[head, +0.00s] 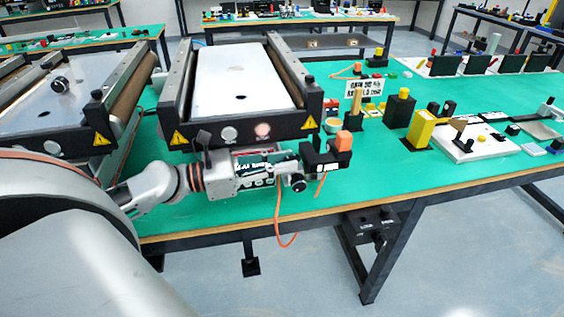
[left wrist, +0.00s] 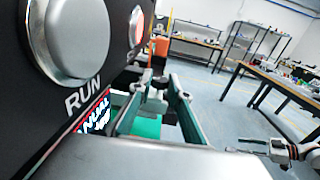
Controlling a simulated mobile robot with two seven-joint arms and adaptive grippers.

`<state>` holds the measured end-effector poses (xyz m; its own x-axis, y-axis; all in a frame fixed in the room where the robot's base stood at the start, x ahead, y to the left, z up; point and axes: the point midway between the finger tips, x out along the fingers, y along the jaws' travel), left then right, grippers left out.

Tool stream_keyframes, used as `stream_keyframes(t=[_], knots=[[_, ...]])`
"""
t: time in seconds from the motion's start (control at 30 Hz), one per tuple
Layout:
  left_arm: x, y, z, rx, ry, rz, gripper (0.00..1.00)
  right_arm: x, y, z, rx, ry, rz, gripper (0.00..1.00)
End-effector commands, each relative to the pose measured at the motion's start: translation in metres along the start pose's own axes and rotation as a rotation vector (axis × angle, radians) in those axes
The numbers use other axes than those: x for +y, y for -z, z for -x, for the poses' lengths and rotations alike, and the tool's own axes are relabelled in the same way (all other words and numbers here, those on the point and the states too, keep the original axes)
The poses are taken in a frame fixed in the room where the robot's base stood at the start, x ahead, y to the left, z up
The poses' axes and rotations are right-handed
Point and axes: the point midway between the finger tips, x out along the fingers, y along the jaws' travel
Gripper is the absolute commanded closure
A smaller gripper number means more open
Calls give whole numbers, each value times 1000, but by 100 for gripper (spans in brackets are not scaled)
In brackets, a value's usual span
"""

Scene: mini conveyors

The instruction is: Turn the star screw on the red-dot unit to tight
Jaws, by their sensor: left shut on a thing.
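A black unit with an orange block on top (head: 343,141) stands at the table's front edge, right of the middle conveyor's front panel. A dark round knob (head: 298,186), seemingly the star screw, shows below it. My left gripper (head: 288,176) reaches along the front panel to this knob and is shut on it. The fingers partly hide the knob, so its turn position cannot be told. In the left wrist view my fingers (left wrist: 168,95) lie just past the panel. No clear red dot label shows on the unit. A gripper-like shape, seemingly my right gripper (left wrist: 252,147), shows at the lower right; its jaws are unclear.
The middle conveyor (head: 282,127) is close above my left gripper, with a silver RUN button (left wrist: 68,35) and a reddish lamp (head: 263,130). An orange cable (head: 278,225) hangs over the front edge. A yellow block (head: 420,130) stands to the right.

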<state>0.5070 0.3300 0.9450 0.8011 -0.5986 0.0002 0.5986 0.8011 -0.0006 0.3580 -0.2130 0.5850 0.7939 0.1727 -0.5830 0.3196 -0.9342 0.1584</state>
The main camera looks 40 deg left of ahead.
Motion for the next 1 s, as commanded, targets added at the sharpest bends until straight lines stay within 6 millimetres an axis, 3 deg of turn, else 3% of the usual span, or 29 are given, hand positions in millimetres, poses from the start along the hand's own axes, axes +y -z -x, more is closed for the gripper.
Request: stream_keyframes(t=[0.27,0.3,0.37,0.77,1.0], knots=[[-1,-1,0,-1,1,-1,100,0,0,0,-1,1,1,60],[-1,-1,0,-1,1,-1,77,0,0,0,-1,1,1,60],[-1,-1,0,-1,1,-1,65,0,-1,0,-1,1,0,60],[0,0,3,-1,0,2,65,-1,-2,1,-3,4,1,60],[0,1,33,1,-4,4,65,-1,-1,1,-2,2,0,60]])
